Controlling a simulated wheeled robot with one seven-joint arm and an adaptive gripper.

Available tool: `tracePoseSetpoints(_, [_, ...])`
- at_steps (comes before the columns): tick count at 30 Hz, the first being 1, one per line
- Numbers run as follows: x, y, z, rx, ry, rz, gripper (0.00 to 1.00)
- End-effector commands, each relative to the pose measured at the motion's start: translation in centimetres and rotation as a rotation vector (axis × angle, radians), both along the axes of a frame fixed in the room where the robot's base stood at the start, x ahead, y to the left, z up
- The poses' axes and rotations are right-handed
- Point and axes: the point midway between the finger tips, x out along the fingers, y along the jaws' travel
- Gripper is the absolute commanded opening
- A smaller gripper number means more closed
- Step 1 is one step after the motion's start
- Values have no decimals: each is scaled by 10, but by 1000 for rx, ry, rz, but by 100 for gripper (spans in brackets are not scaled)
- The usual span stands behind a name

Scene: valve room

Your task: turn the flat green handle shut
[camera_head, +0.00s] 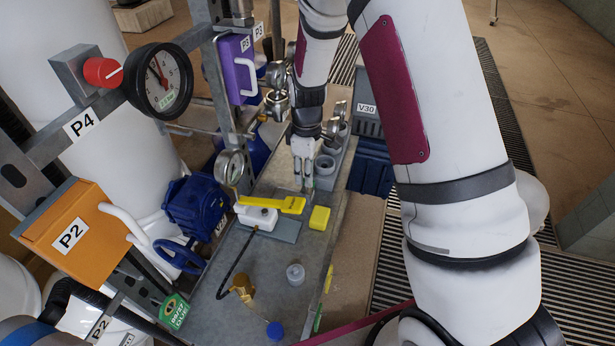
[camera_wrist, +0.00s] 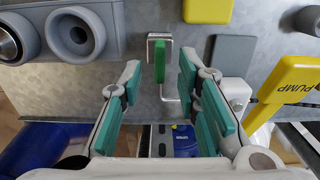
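The flat green handle (camera_wrist: 159,63) shows in the wrist view on a small pale metal bracket (camera_wrist: 153,39), with a thin bent rod beside it. My gripper (camera_wrist: 160,74) is open, with its teal-padded fingers spread to the left and right of the green handle. The handle lies between the fingertips with a gap on both sides. In the head view my gripper (camera_head: 304,172) points down over the grey bench; the handle is mostly hidden by the fingers there.
A yellow lever (camera_head: 275,203), marked PUMP in the wrist view (camera_wrist: 292,76), lies close by. A yellow block (camera_head: 320,217) and grey cylindrical sockets (camera_wrist: 77,37) are also near the fingers. A gauge (camera_head: 160,79) and an orange P2 box (camera_head: 70,229) stand at the left.

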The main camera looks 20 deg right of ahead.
Motion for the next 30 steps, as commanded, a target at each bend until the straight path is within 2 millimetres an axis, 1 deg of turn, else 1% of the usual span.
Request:
tracePoseSetpoints(1, [-1,0,-7,0,2,-1,30])
tracePoseSetpoints(6, [0,0,-21,0,1,0,30])
tracePoseSetpoints(10, [0,0,-25,-1,-1,0,30])
tracePoseSetpoints(17, [0,0,-25,0,-1,0,30])
tracePoseSetpoints(20, [0,0,-25,0,-1,0,10])
tracePoseSetpoints(21, [0,0,-25,0,-1,0,1])
tracePoseSetpoints(30, [0,0,-25,1,-1,-6,0])
